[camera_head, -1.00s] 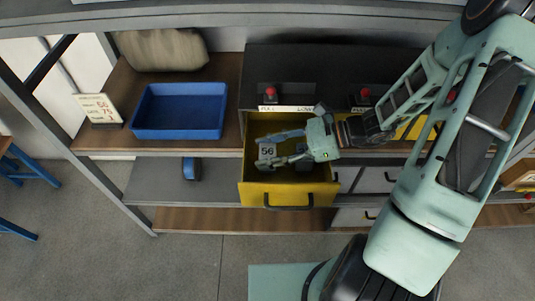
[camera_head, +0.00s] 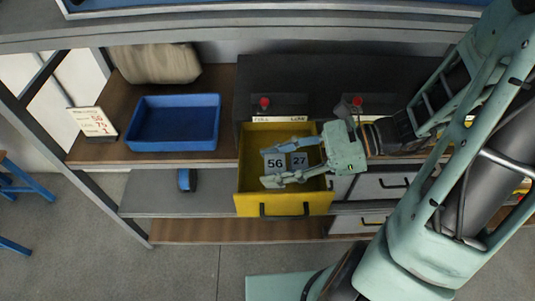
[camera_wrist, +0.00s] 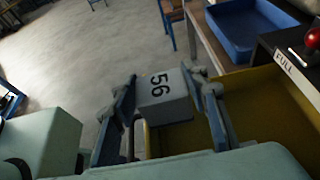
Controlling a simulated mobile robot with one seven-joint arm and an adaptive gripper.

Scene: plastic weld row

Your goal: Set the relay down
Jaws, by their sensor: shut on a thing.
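A grey block marked 56, which I take to be the relay (camera_head: 274,164), is between the two fingers of my gripper (camera_head: 270,168), and the fingers are shut on it. In the wrist view the block (camera_wrist: 165,105) sits between the fingertips with its 56 face toward the camera. The open yellow drawer (camera_head: 260,203) lies under the gripper. The gap between block and drawer floor is unclear.
A blue tray (camera_head: 175,149) and a card with numbers (camera_head: 92,122) stand on the shelf to the left. Red buttons (camera_head: 264,103) sit above the drawer, beside the FULL label (camera_wrist: 288,63). Grey drawers (camera_head: 380,186) adjoin on the right.

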